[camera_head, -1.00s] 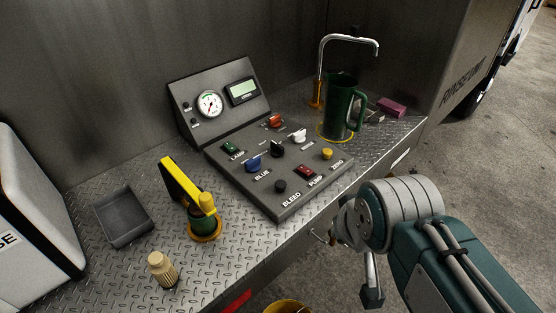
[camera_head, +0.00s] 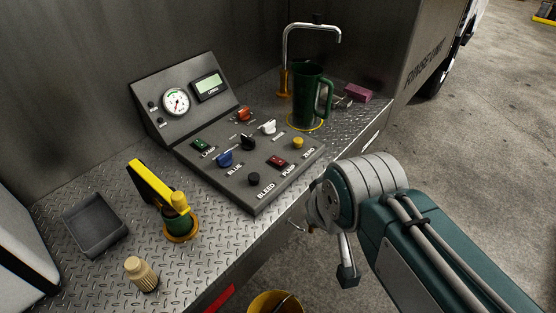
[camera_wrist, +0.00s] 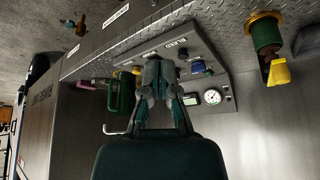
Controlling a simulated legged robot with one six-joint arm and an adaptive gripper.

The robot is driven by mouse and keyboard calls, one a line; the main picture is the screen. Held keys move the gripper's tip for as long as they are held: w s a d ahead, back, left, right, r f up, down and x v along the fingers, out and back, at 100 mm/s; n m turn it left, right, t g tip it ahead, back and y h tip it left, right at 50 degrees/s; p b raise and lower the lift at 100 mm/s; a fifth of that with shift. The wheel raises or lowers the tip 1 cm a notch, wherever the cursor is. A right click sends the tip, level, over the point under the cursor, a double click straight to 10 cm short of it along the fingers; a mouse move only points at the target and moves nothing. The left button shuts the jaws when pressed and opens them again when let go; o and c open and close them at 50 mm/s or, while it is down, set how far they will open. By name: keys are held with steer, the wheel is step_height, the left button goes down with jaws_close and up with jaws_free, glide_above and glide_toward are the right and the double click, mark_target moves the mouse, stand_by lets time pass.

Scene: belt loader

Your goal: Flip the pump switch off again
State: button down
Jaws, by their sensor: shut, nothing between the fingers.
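The pump switch (camera_head: 278,160) is a red rocker on the sloped grey control panel (camera_head: 259,199), just above the PUMP label, between the black bleed knob (camera_head: 254,179) and the yellow zero button (camera_head: 298,143). Its rocker position is too small to tell. In the wrist view, the scene appears upside down; my gripper (camera_wrist: 158,60) is shut and empty, in front of the panel near the BLEED label. It covers part of the panel there, and I cannot make out the pump switch behind it. In the head view my arm is right of the panel; the fingertips are not clear.
A yellow-handled valve (camera_head: 178,222), grey tray (camera_head: 95,226) and beige bottle (camera_head: 141,274) are left on the bench. A yellow bucket (camera_head: 274,303) is below the bench edge.

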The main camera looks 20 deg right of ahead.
steer(key=w+r+m+g, duration=0.2)
steer(key=w+r+m, duration=0.15)
steer(key=w, duration=0.35)
steer(key=m+g+h, duration=0.1)
steer(key=m+g, duration=0.4)
steer(key=m, duration=0.3)
glide_above(284, 161)
steer(key=w+a, duration=0.1)
step_height(284, 161, down, 3)
steer(key=shift+w+a, duration=0.2)
steer(key=shift+w, duration=0.15)
steer(key=shift+f, duration=0.1)
steer(key=f, duration=0.4)
steer(key=s+f, duration=0.1)
steer(key=f, duration=0.4)
steer(key=d+f, duration=0.1)
steer(key=f, duration=0.3)
steer(key=shift+s+f, duration=0.3)
steer(key=shift+f, duration=0.05)
steer(key=shift+d, duration=0.1)
